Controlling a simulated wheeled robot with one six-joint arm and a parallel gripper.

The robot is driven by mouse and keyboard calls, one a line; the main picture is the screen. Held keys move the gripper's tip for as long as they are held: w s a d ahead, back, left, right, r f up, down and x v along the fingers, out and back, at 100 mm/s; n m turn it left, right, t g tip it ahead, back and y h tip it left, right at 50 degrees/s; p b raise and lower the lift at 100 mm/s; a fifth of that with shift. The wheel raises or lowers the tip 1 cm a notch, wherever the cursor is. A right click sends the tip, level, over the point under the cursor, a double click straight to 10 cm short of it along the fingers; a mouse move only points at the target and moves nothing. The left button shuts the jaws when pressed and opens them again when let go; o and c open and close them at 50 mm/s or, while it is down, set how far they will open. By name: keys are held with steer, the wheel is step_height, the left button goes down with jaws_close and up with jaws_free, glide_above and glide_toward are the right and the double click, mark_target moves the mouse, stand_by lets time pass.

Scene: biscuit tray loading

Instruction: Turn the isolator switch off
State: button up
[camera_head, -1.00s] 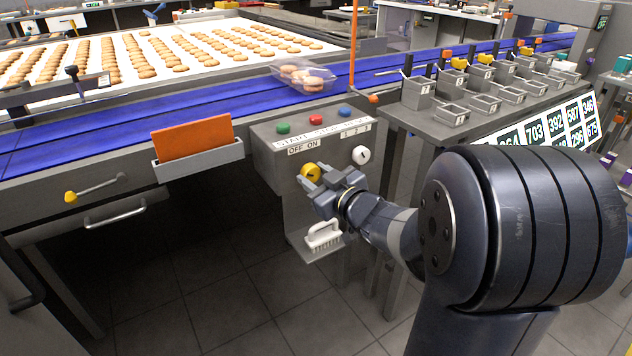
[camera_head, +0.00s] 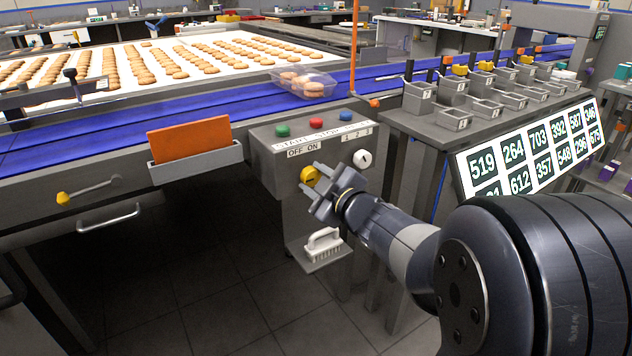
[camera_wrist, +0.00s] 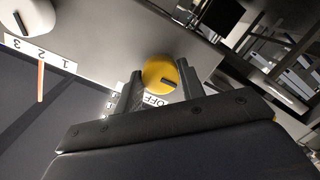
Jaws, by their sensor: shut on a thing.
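The isolator switch is a round yellow knob (camera_head: 309,175) on the front of the grey control panel, below the "OFF ON" label (camera_head: 303,149). My gripper (camera_head: 315,179) is at the knob, one finger on each side, and is shut on it. In the wrist view the yellow knob (camera_wrist: 158,72) sits between the two fingertips. A short dark mark shows on its face. Part of the "OFF" label (camera_wrist: 157,100) shows beside a finger; the "ON" part is mostly hidden there. I cannot tell exactly which label the mark points to.
A white selector dial (camera_head: 362,159) marked 1, 2, 3 is right of the knob. Green (camera_head: 283,131), red (camera_head: 316,123) and blue (camera_head: 345,115) buttons sit on top of the panel. A white brush (camera_head: 323,242) lies on a small shelf below. An orange board (camera_head: 190,142) stands left.

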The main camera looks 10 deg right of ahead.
steer(key=shift+f, duration=0.1)
steer(key=o, duration=1)
steer(key=shift+s, duration=0.1)
steer(key=p+v, duration=0.3)
steer(key=v, duration=0.7)
steer(key=shift+s+d, duration=0.15)
steer(key=shift+s, duration=0.15)
steer(key=shift+w, duration=0.1)
